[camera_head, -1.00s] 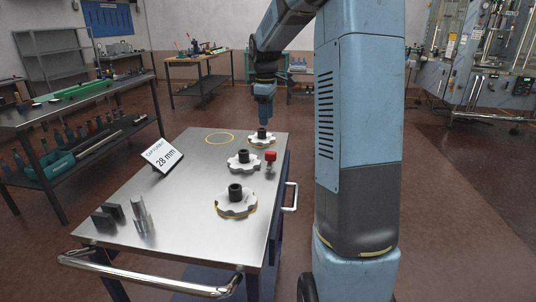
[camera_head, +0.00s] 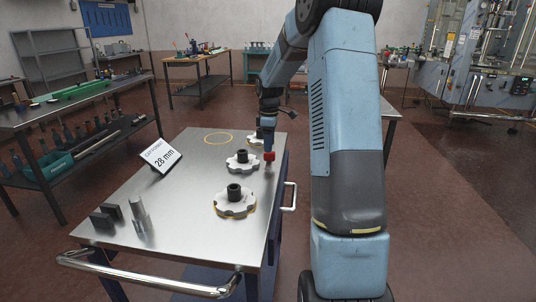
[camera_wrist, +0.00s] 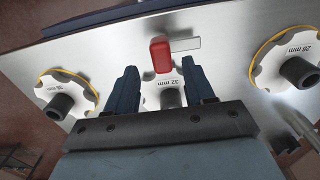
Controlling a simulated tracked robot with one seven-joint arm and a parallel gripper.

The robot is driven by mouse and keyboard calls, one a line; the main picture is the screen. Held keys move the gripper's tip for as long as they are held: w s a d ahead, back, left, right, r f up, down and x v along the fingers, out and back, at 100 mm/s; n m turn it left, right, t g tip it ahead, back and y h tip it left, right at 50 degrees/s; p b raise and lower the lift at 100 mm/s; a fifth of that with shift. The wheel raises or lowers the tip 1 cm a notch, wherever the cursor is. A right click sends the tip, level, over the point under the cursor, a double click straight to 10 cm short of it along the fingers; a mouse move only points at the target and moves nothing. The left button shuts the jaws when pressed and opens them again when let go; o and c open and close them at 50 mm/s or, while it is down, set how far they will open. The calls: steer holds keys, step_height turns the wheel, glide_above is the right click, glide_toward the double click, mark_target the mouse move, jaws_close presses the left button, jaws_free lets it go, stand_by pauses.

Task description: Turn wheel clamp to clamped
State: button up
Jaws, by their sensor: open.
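The wheel clamp seems to be the small red block-like handle (camera_head: 269,156) near the right edge of the steel table, beside the middle wheel. In the wrist view the red handle (camera_wrist: 160,54) stands ahead of my fingers, with a blank pale plate (camera_wrist: 186,44) beside it. My gripper (camera_head: 267,143) is pointed down just above and behind the handle in the head view. In the wrist view my gripper (camera_wrist: 162,80) is open, its two dark blue fingers apart with nothing held. Whether the fingers touch the handle cannot be told.
White scalloped wheels with black hubs stand on the table: near (camera_head: 236,206), middle (camera_head: 243,163) and far, partly hidden (camera_head: 254,141). A sign (camera_head: 160,157) reads 28 mm. Metal pieces (camera_head: 140,214) stand at the front left.

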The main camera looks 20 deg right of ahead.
mark_target(269, 160)
steer(key=shift+f, duration=2.4)
steer(key=shift+c, duration=0.2)
steer(key=shift+r, duration=0.1)
steer(key=c, duration=0.9)
